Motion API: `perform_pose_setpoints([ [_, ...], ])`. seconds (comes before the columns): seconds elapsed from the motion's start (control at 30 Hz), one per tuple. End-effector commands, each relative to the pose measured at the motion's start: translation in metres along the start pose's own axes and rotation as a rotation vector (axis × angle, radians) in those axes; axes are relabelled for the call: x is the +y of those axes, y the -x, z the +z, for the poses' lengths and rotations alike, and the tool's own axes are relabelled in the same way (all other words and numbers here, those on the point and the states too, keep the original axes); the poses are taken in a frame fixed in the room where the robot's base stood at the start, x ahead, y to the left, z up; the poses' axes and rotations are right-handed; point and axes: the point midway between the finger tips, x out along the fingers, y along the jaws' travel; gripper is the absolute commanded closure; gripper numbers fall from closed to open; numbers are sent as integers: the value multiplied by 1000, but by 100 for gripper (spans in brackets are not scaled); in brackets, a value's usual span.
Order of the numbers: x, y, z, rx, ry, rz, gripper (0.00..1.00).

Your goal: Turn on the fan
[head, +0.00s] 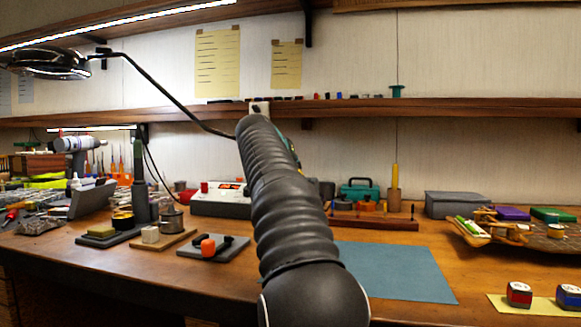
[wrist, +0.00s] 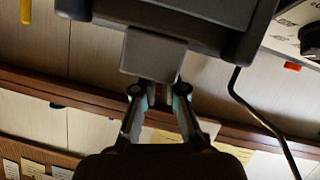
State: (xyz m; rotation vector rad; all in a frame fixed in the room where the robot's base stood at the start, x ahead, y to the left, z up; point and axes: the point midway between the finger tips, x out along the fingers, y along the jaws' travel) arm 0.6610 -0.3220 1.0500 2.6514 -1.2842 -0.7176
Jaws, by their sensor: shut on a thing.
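In the wrist view, a dark grey housing (wrist: 240,45) fills the top, with a lighter grey block (wrist: 153,55) on its near side. I cannot tell for sure whether this housing is the fan. My gripper (wrist: 158,92) has its two fingers drawn together at the block's lower edge and is shut on it; the exact contact is partly hidden. In the head view, my dark ribbed arm reaches toward the shelf and hides my gripper and what is in front of it. No fan can be made out clearly there.
In the head view, a wooden shelf (head: 450,108) spans the wall. A blue mat (head: 400,272) is bare. A round lamp (head: 50,62) hangs upper left.

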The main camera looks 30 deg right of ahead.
Motion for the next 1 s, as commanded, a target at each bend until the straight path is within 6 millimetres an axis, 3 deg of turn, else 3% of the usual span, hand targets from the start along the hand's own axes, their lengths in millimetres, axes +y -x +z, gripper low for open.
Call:
perform_pose_setpoints([
  [0.6,21,-3,6,2,-475,-194,100],
  [1.0,26,-4,9,1,-650,-268,100],
])
